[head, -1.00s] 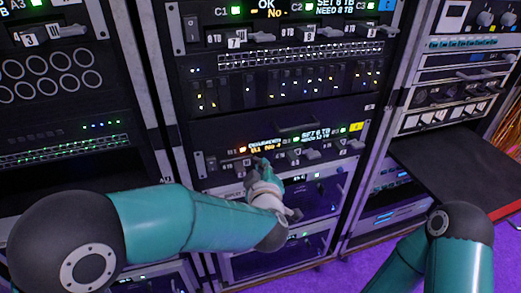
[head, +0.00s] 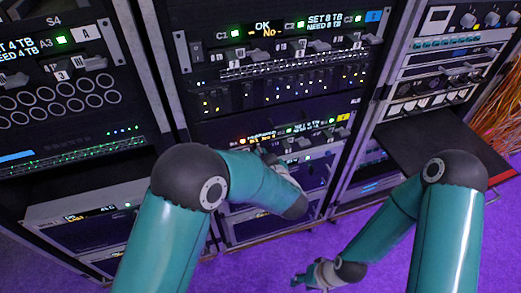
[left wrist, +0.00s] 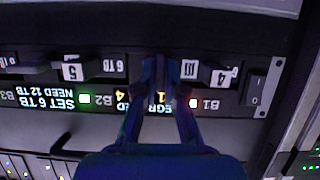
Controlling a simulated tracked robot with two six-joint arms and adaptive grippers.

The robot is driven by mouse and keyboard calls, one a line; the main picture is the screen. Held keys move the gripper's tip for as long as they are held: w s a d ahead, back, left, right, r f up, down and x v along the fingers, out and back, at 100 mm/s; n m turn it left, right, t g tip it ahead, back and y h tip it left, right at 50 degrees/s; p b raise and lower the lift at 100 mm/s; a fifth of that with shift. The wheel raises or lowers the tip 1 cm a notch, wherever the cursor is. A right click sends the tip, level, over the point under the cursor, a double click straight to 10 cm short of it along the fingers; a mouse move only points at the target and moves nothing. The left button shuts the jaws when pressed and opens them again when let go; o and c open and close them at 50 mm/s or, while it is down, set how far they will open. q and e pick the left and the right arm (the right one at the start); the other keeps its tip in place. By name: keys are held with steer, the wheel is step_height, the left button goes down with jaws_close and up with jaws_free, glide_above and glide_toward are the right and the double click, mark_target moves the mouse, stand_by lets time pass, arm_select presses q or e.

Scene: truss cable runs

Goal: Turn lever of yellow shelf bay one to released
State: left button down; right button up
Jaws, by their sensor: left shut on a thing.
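The yellow shelf, with a yellow tag (head: 343,117), is a dark panel low in the middle rack. In the left wrist view, which is upside down, its panel shows labels B1 (left wrist: 212,104) and B2 (left wrist: 105,100). My left gripper (left wrist: 160,72) is shut at the panel, left of the block marked 4 (left wrist: 222,77) and the III label. What it grips, likely bay one's lever, is hidden between the fingers. In the head view my left gripper (head: 266,155) is partly behind my forearm. My right gripper (head: 306,277) hangs low over the purple floor; its fingers are too small to judge.
The block marked 5 (left wrist: 73,72) and a rocker switch (left wrist: 254,88) flank the gripper. The blue-tagged shelf (head: 373,15) is above. A dark board with a red edge (head: 435,148) juts from the right rack. The purple floor (head: 380,270) is open in front.

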arm_select(q)
steer(key=shift+s+f, duration=0.2)
steer(key=shift+f, duration=0.3)
steer(key=c, duration=1.3)
jaws_free()
steer(key=shift+w+r, duration=0.1)
steer(key=shift+w, duration=0.05)
steer(key=shift+o, duration=0.2)
steer(key=shift+r, duration=0.15)
steer(key=shift+r, duration=0.1)
